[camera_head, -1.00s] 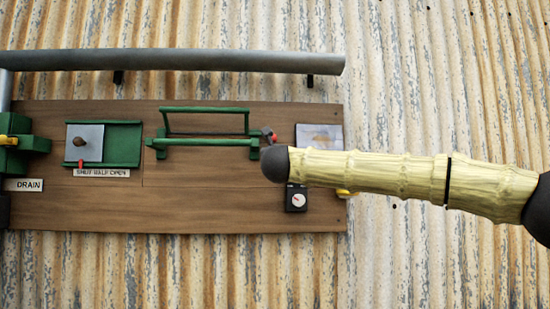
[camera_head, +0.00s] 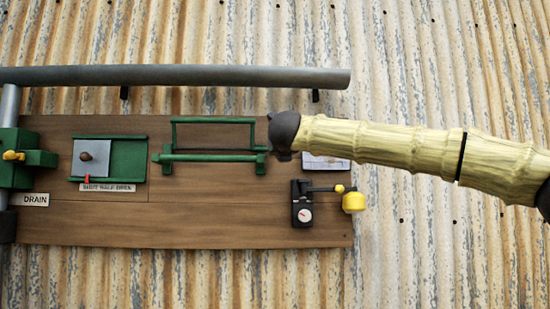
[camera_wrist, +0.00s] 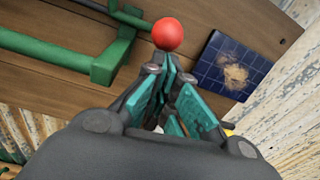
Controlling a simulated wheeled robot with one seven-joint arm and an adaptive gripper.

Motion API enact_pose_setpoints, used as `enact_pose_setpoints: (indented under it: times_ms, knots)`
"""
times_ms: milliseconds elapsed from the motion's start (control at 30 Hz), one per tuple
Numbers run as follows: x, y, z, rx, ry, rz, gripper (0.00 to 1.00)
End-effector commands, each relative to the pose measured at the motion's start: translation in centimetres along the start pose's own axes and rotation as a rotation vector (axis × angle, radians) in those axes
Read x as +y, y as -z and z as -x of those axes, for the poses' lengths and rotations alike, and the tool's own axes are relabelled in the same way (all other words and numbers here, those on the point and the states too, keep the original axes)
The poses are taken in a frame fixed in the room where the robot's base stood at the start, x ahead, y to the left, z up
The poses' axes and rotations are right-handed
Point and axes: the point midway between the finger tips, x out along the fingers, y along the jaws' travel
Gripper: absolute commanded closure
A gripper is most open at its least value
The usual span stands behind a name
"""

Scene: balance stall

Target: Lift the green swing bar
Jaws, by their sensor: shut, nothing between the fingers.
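The green swing bar (camera_head: 210,158) lies level on the wooden board in the head view, between two green end pieces. A thin green frame (camera_head: 213,121) stands above it. In the wrist view a green bar (camera_wrist: 40,49) runs in from the left to a green end piece (camera_wrist: 110,62). A red ball (camera_wrist: 167,34) is just beyond my gripper (camera_wrist: 167,62), whose fingers are shut and empty. I cannot tell whether they touch the ball. In the head view my dark wrist is right of the bar's right end and hides the fingers and the ball.
A gauge with a yellow weight (camera_head: 354,202) on an arm is below my arm. A dark blue gridded panel (camera_wrist: 232,63) is right of my fingers. A grey pipe (camera_head: 180,76) crosses above the board.

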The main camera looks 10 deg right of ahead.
Motion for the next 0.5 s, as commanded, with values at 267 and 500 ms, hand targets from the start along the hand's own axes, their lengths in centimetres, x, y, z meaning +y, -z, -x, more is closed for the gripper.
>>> enact_pose_setpoints:
  times_ms: [267, 500]
  knots:
    - [-0.6, -2.9, 0.3, -0.001, 0.004, -0.001, 1.0]
    - [-0.7, -4.6, 0.1, -0.001, 0.003, -0.001, 1.0]
